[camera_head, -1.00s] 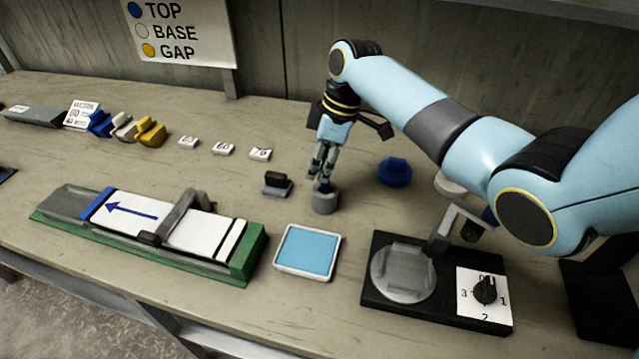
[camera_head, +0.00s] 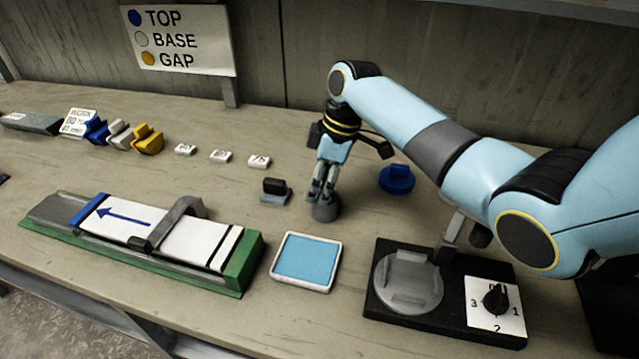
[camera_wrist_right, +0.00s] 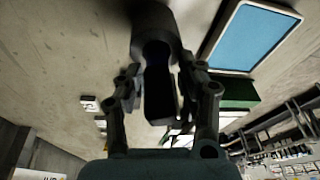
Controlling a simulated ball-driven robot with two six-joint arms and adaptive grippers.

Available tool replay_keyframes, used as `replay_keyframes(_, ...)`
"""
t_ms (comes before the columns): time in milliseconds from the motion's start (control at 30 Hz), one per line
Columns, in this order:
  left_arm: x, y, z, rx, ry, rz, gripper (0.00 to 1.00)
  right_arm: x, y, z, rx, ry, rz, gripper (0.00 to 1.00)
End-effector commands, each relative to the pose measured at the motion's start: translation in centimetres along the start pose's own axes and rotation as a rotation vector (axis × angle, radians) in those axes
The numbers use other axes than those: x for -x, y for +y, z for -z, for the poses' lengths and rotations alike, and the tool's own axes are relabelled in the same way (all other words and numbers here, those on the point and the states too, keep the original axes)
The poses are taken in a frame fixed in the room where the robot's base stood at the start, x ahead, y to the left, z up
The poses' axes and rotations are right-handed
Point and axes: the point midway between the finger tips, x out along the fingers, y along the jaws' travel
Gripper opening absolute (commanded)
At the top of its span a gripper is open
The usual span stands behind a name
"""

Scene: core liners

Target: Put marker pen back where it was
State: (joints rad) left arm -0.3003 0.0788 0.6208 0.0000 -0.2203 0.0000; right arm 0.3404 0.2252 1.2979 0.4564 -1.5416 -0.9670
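The grey round cup (camera_head: 326,211) stands on the bench, left of the blue round piece. My right gripper (camera_head: 324,192) points down, with its fingertips just above the cup. In the right wrist view a dark upright shaft, apparently the marker pen (camera_wrist_right: 160,92), sits between my right gripper's fingers (camera_wrist_right: 162,75). The fingers look closed in on it from both sides. Its far end lies at the mouth of the grey cup (camera_wrist_right: 152,28); how deep it goes in cannot be told. In the head view the fingers hide the pen. My left gripper is not in view.
A small black-handled stamp (camera_head: 275,190) stands close left of the cup. A blue pad (camera_head: 307,260) lies in front. The blue round piece (camera_head: 397,179) is to the right. The dial fixture (camera_head: 450,322) is front right, and the green-edged slide (camera_head: 240,280) front left.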

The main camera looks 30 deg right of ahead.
Motion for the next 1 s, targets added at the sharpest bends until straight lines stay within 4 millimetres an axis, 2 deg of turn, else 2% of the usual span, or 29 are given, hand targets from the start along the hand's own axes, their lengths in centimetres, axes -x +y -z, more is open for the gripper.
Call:
replay_keyframes(133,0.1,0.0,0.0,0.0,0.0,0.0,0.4,0.3,0.0,0.1,0.001,0.0,-0.001,0.38)
replay_keyframes(267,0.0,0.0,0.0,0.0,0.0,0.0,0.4,1.8,0.1,0.1,0.002,0.001,-0.004,0.38)
replay_keyframes(500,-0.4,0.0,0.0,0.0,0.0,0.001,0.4,7.2,0.1,0.1,0.003,0.001,-0.006,0.38)
replay_keyframes(700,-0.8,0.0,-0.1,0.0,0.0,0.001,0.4,10.8,0.1,0.1,0.001,0.001,-0.004,0.38)
replay_keyframes(833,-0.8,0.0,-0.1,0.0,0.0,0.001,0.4,12.0,0.1,0.1,0.0,0.001,-0.002,0.38)
replay_keyframes(1000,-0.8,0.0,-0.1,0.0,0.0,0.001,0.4,12.4,0.0,0.1,0.0,0.0,0.0,0.38)
